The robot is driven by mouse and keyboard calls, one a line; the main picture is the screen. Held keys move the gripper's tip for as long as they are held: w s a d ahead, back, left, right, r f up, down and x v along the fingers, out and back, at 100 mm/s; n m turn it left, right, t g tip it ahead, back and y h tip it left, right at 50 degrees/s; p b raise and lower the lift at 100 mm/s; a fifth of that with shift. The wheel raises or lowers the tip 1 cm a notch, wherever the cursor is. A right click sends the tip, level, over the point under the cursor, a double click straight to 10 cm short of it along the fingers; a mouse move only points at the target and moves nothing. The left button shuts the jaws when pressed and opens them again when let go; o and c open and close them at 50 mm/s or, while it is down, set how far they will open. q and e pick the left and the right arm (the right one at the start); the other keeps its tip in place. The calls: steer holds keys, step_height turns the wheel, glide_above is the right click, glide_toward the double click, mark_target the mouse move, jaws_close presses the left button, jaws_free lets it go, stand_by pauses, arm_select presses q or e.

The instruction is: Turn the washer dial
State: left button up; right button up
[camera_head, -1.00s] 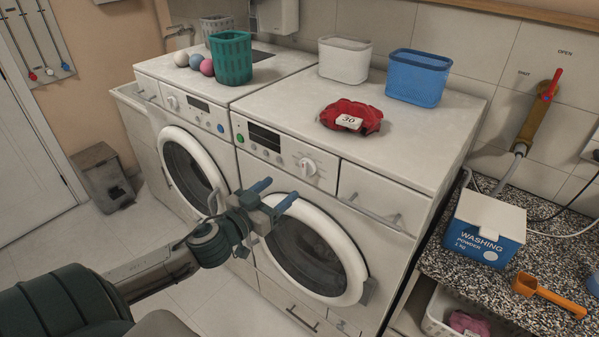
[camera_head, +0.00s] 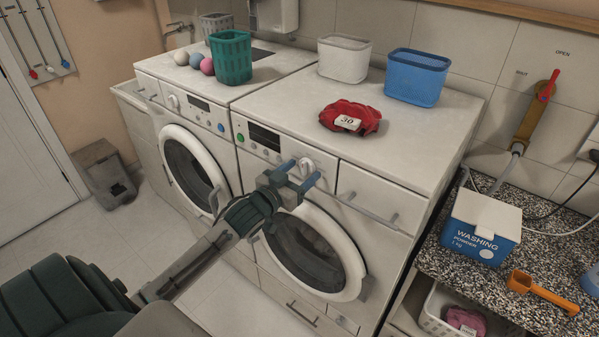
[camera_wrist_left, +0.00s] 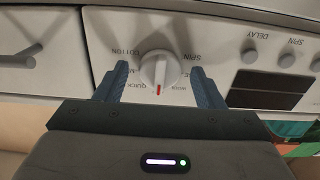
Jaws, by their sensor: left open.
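The washer dial (camera_head: 305,168) is a round white knob on the front panel of the right-hand washer (camera_head: 372,215). In the left wrist view the dial (camera_wrist_left: 160,69) has a raised grip and a red mark that points towards the gripper, near the label QUICK. My left gripper (camera_head: 300,172) is open, with its blue fingers at the panel. In the left wrist view its fingers (camera_wrist_left: 158,85) stand on either side of the dial, with a gap visible at each side. My right gripper is not in view.
A drawer handle (camera_head: 368,210) juts out right of the dial, and the round door (camera_head: 345,262) lies below. A red cloth (camera_head: 368,115) with a tag reading 30 lies on top. A washing powder box (camera_head: 482,228) stands on the speckled counter (camera_head: 440,262).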

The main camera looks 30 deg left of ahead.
arm_select(q)
steer(key=c, duration=1)
steer(key=shift+o, duration=0.2)
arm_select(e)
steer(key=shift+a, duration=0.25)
arm_select(q)
steer(key=shift+m, duration=0.3)
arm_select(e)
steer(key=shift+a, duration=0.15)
arm_select(q)
steer(key=m, duration=0.4)
steer(key=m+b, duration=0.1)
steer(key=m, duration=0.3)
steer(key=shift+a+f, duration=0.1)
steer(key=m+b, duration=0.1)
steer(key=m, duration=0.3)
steer(key=shift+m+b, duration=0.5)
steer(key=shift+m, duration=1.1)
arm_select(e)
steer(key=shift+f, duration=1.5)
